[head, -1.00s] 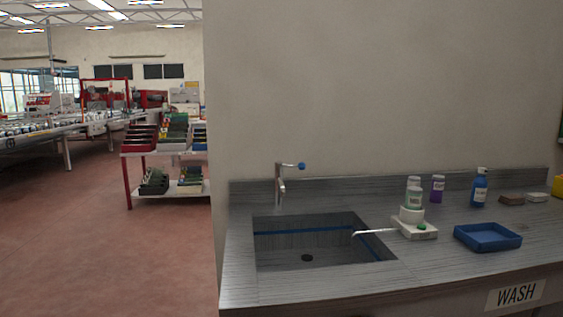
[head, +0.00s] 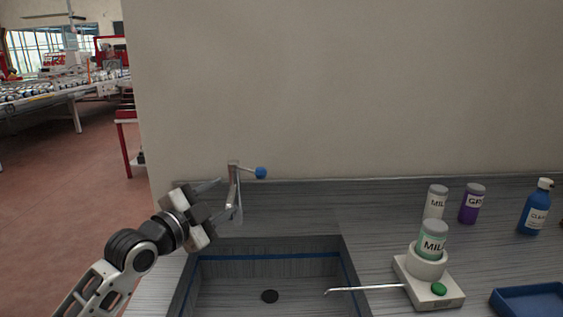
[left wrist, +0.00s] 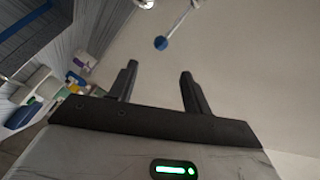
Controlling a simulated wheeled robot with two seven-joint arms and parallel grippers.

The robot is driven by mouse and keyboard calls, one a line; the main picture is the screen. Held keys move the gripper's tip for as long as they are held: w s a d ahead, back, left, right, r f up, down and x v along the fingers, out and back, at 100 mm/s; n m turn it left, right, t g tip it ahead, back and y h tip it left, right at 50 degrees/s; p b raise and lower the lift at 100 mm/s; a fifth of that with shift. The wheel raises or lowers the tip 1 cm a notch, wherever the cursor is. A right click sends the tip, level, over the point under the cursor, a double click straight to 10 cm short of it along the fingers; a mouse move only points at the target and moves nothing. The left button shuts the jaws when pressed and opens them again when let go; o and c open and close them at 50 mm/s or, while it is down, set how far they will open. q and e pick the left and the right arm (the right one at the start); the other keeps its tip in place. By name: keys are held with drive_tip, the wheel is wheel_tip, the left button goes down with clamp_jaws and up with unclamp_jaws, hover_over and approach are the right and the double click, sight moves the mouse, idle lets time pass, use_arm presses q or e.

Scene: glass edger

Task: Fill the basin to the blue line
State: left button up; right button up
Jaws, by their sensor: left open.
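The basin (head: 215,270) is a sunken grey sink with a blue line (head: 270,257) around its inner walls. Its bottom and dark round drain (head: 269,296) show bare, with no water visible. The metal faucet (head: 234,190) stands behind the basin's left part, with a blue-knobbed lever (head: 260,173) pointing right; no stream shows. My left gripper (head: 228,196) is open and empty, close to the left of the faucet. In the left wrist view the blue knob (left wrist: 160,43) appears beyond and between the open fingers (left wrist: 158,72), apart from them. My right gripper is out of view.
A white dispenser base (head: 432,290) with a green button holds a bottle right of the basin, its thin spout (head: 365,289) reaching over the basin. Purple (head: 472,205) and blue (head: 535,208) bottles and a blue tray (head: 530,300) stand further right. A wall rises behind.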

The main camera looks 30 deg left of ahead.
sight(257, 175)
use_arm(q)
drive_tip(key=w, duration=0.4)
drive_tip(key=w+p, duration=0.1)
drive_tip(key=w, duration=0.4)
drive_tip(key=w+p, duration=0.1)
drive_tip(key=w, duration=0.4)
drive_tip(key=shift+d+r, duration=0.15)
drive_tip(key=shift+d, duration=0.15)
drive_tip(key=shift+w, duration=0.45)
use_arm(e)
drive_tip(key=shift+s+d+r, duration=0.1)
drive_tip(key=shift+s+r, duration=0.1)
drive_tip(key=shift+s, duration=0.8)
